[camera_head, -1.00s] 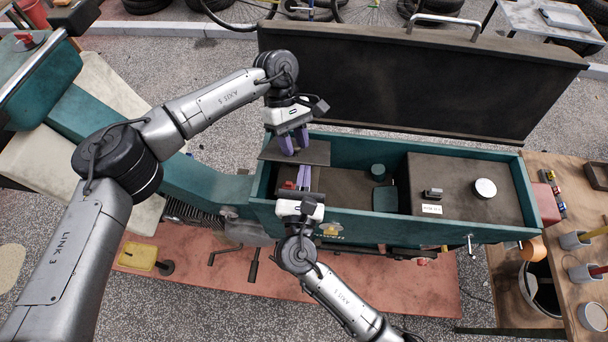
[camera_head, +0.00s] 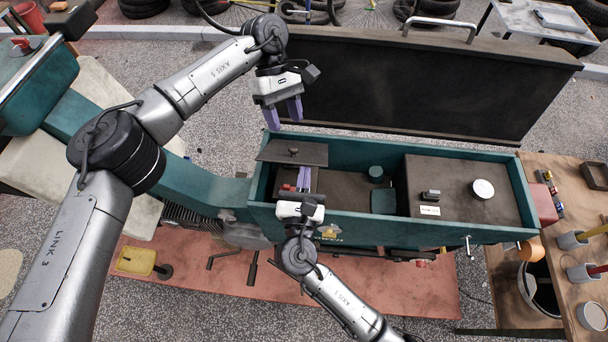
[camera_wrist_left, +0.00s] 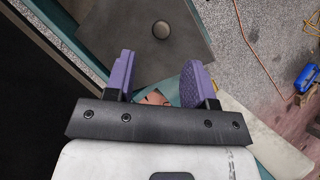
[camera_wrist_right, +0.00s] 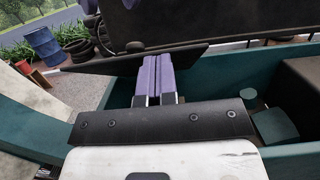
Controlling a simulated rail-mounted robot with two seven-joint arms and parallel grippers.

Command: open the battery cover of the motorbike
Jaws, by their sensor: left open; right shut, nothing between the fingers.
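The battery cover (camera_head: 280,151) is a dark flat plate with a small round knob, at the left end of the teal box (camera_head: 350,228). It fills the top of the left wrist view (camera_wrist_left: 190,55) and shows nearly edge-on in the right wrist view (camera_wrist_right: 108,64). My left gripper (camera_head: 284,121) is open and empty, above and beyond the knob, apart from it. My right gripper (camera_head: 304,172) is shut and empty, with its fingertips at the cover's near edge. I cannot tell whether they touch it. A small red part (camera_head: 288,187) shows below that edge.
The box's large dark lid (camera_head: 420,85) stands open behind. A dark raised panel (camera_head: 455,190) fills the box's right end, with a teal block (camera_head: 384,200) beside it. A wooden bench (camera_head: 575,260) stands at right.

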